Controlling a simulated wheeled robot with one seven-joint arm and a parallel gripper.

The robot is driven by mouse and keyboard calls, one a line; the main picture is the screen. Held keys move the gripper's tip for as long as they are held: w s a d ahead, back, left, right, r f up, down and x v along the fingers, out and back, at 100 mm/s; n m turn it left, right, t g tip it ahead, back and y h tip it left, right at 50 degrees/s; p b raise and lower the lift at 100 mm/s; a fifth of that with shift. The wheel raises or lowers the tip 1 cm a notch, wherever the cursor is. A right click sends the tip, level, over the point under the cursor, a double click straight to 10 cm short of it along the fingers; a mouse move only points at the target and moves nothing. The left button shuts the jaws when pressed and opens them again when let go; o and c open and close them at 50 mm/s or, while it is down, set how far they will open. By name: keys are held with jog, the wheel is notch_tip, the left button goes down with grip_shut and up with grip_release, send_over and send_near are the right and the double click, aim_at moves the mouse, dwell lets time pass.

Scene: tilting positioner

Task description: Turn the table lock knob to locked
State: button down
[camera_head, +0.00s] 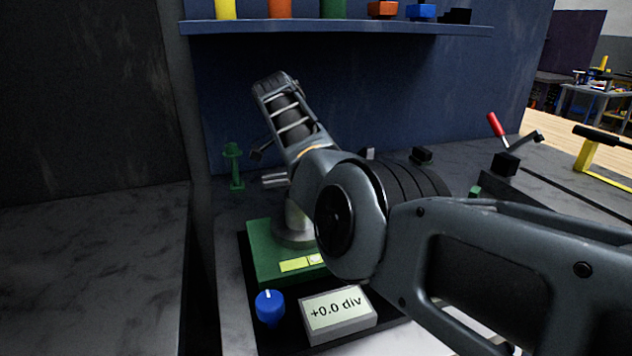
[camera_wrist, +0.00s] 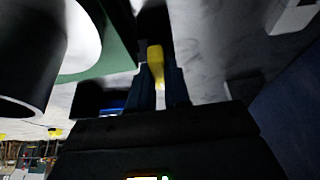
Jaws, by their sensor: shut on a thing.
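In the wrist view my gripper (camera_wrist: 158,72) has its dark fingers closed on a yellow piece (camera_wrist: 155,58), beside a green body. It looks like a small knob or handle; whether it is the table lock knob I cannot tell for sure. In the head view the green positioner base (camera_head: 268,256) stands on a black plate, with a grey round part above it. A blue knob (camera_head: 269,306) with a white mark sits at its front left. A display (camera_head: 338,313) beside it reads +0.0 div. My arm covers much of the positioner there, and my fingers are not clearly seen.
A shelf (camera_head: 340,27) with coloured items runs along the blue back wall. A green stand (camera_head: 235,166) is at the back left. A red-handled lever (camera_head: 496,124) and a yellow-framed part (camera_head: 590,152) are at the right. The grey worktop at left (camera_head: 90,265) is clear.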

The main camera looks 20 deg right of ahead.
jog(key=shift+s+f, duration=0.1)
jog(key=shift+f, duration=0.15)
jog(key=c, duration=1.1)
grip_release()
jog(key=shift+r, duration=0.1)
jog(key=shift+b+v, duration=0.3)
jog(key=shift+v, duration=3.6)
jog(key=shift+a, duration=0.1)
